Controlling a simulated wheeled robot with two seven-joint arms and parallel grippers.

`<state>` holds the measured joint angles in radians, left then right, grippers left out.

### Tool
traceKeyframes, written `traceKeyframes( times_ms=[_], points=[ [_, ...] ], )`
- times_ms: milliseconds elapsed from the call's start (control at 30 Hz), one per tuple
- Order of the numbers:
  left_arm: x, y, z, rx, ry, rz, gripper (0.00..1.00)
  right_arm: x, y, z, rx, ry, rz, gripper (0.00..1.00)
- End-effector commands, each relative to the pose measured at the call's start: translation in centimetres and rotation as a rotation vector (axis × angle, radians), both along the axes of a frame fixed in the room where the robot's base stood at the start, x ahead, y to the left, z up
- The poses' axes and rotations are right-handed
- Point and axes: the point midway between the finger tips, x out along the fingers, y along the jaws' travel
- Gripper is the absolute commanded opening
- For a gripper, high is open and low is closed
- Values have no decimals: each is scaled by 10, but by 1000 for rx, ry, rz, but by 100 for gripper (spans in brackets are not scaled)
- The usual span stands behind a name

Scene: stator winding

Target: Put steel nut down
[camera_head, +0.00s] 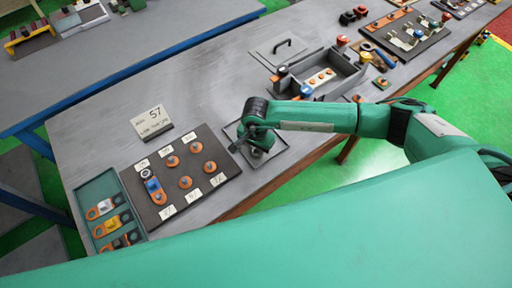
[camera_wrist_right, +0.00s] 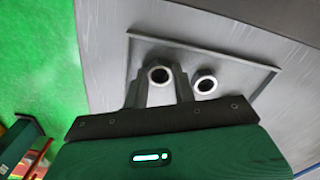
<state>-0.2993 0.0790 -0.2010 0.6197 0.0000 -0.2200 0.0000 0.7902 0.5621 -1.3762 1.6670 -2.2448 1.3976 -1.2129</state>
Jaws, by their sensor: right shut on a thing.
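My right gripper (camera_head: 258,151) is low over a small shallow grey tray (camera_head: 275,157) on the workbench. In the right wrist view the right gripper (camera_wrist_right: 160,82) is shut on a steel nut (camera_wrist_right: 158,75), a bright ring with a dark hole, held between the fingertips. A second steel nut (camera_wrist_right: 206,84) lies on the tray (camera_wrist_right: 245,85) just right of the fingers. Whether the held nut touches the tray floor cannot be told. In the head view the gripper hides most of the tray's inside. My left gripper is not in view.
Left of the tray is a dark board (camera_head: 218,167) with several orange terminals and white labels. A green tray (camera_head: 84,187) of coloured lugs and a sign (camera_head: 151,122) stand near it. A grey toolbox (camera_head: 337,77) is behind to the right.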

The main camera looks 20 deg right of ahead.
Motion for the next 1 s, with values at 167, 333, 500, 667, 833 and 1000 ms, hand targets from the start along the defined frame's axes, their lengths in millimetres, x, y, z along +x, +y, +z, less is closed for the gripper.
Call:
traceKeyframes(
  times_ms=[167,333,500,667,833,1000],
  points=[
    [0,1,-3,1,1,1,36,0,0,-2,0,0,0,40],
    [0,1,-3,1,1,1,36,0,0,-2,0,0,0,48],
    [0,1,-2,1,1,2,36,0,0,-1,0,0,0,48],
    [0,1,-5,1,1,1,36,1,0,6,2,-4,1,48],
    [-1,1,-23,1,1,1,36,2,0,38,3,-6,2,48],
    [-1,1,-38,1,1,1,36,1,0,76,2,-6,2,48]
  ],
)
